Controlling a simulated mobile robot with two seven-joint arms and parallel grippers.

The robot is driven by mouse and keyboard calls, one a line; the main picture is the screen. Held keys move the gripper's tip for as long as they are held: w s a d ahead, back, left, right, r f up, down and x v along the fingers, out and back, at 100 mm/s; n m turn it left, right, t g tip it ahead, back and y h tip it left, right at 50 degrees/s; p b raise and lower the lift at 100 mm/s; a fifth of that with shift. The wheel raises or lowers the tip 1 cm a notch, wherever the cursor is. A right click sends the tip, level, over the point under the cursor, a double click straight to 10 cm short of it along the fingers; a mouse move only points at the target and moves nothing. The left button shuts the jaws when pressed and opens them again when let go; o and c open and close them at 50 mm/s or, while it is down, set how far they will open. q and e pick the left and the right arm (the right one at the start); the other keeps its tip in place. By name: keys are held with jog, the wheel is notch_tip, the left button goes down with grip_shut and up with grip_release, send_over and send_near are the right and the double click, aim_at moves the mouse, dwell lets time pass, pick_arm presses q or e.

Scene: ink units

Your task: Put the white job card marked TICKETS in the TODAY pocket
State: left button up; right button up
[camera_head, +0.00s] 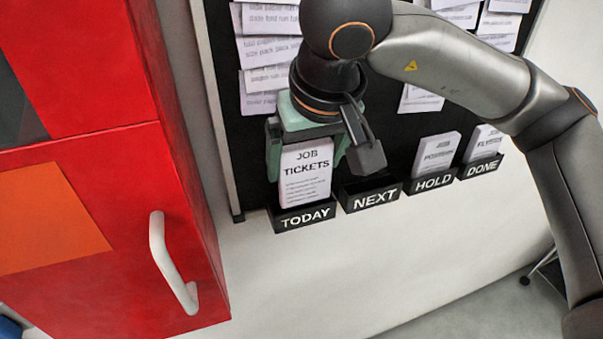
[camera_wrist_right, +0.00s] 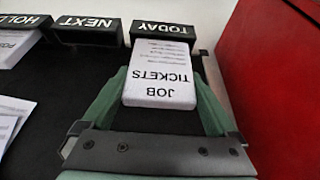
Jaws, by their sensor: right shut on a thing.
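The white job card marked TICKETS (camera_head: 306,172) stands upright at the TODAY pocket (camera_head: 303,217), with its lower edge behind the pocket's front lip. The card also shows in the right wrist view (camera_wrist_right: 162,75), upside down, with its far end at the TODAY pocket (camera_wrist_right: 161,29). My right gripper (camera_head: 307,158) is above the pocket with its green fingers on either side of the card, shut on it. How deep the card sits is hidden by the pocket front. My left gripper is not in view.
The NEXT pocket (camera_head: 371,198) beside it looks empty. The HOLD pocket (camera_head: 434,180) and DONE pocket (camera_head: 481,167) hold white cards. A red cabinet (camera_head: 190,215) with a white handle (camera_head: 170,262) stands close on the left. Papers (camera_head: 268,50) hang on the black board above.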

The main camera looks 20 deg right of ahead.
aim_at(302, 178)
jog(key=shift+w+f, duration=0.2)
jog(key=shift+f, duration=0.05)
jog(key=shift+w+f, duration=0.15)
jog(key=shift+f, duration=1.6)
jog(key=shift+a, duration=0.1)
jog(key=shift+f, duration=0.1)
jog(key=o, duration=1)
jog(key=shift+r, duration=0.3)
jog(key=v, duration=1.1)
jog(key=shift+s+r, duration=0.25)
jog(key=shift+r, duration=0.05)
